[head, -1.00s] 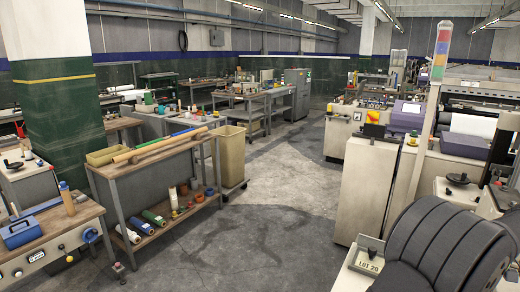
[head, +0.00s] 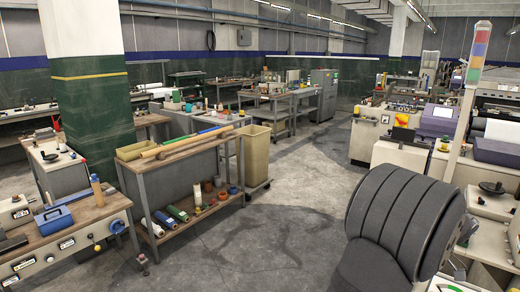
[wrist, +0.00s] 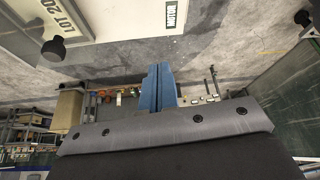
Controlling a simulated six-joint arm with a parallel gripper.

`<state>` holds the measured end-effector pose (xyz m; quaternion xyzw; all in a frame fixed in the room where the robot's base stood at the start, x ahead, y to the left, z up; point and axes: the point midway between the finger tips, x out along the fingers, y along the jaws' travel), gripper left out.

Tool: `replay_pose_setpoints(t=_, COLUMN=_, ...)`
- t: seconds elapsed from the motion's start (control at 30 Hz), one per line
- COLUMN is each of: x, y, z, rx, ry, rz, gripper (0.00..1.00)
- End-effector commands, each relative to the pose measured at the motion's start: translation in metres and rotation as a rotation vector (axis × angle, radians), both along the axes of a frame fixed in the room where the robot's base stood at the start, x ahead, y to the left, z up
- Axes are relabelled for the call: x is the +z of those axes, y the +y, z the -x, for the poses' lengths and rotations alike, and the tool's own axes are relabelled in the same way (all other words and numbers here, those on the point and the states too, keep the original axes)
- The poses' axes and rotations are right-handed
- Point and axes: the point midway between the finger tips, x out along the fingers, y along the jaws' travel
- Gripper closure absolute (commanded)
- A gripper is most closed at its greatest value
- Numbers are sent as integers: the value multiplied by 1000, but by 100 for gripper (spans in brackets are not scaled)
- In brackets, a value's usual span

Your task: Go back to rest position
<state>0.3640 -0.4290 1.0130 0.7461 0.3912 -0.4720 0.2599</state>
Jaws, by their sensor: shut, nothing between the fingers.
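My gripper (wrist: 160,88) shows in the wrist view as two blue fingers pressed together, pointing up in the picture. The fingers are shut with nothing between them. They hang over grey concrete floor, apart from any object. The dark grey ribbed cover of my arm fills the lower right of the head view. My gripper does not show in the head view.
A white panel with a LOT 20 plate (wrist: 72,20) is at the wrist view's top left. A wooden bench (head: 178,153) with rolls on its lower shelf stands left, beside a beige bin (head: 257,155). Loom machinery (head: 400,150) stands right. The middle floor (head: 310,190) is clear.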

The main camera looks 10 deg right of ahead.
Motion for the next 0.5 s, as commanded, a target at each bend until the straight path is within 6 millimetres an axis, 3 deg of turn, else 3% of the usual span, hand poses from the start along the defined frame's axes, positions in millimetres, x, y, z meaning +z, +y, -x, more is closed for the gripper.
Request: replay_pose_setpoints(t=0.5, x=-21, y=38, z=-38, rx=6, ry=244, rz=247, gripper=100)
